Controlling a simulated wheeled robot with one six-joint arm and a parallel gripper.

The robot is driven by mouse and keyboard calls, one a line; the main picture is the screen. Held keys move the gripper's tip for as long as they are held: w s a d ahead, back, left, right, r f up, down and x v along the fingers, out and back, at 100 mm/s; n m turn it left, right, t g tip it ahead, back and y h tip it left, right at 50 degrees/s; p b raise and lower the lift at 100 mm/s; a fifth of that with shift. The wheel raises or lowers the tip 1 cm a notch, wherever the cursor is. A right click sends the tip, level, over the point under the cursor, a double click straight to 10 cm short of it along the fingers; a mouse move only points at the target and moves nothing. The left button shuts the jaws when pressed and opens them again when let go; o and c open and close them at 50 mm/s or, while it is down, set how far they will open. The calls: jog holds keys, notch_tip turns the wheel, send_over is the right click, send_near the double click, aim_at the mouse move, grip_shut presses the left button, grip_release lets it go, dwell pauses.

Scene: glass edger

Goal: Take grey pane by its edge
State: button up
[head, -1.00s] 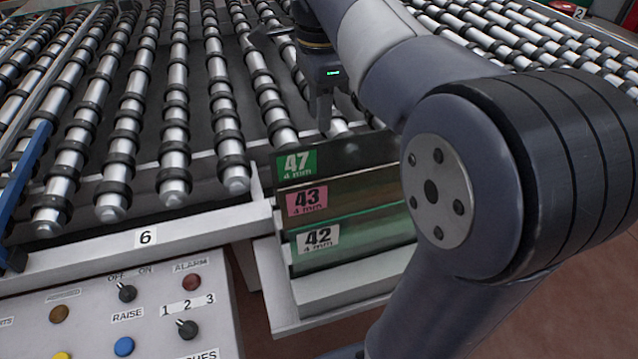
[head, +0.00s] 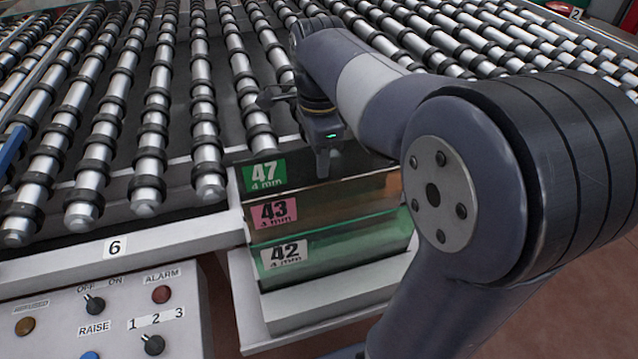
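The grey pane (head: 301,174) is the rearmost of three upright panes in a rack and has a green label reading 47, 4 mm. In front of it stand a bronze pane (head: 335,204) with a pink label 43 and a green pane (head: 345,240) with a white label 42. My gripper (head: 322,172) points down at the grey pane's top edge, right of its label. A dark finger overlaps the pane in the picture. I cannot tell whether it touches the pane, or whether the fingers are apart, since they are seen nearly in line.
The pale rack (head: 330,300) holds the panes at the conveyor's front edge. Roller rows (head: 205,120) lie behind and to the left. A control panel (head: 110,310) with knobs and buttons is at the lower left. My arm hides the panes' right ends.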

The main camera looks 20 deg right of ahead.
grip_shut()
jog(key=shift+r, duration=0.1)
dwell(1.3)
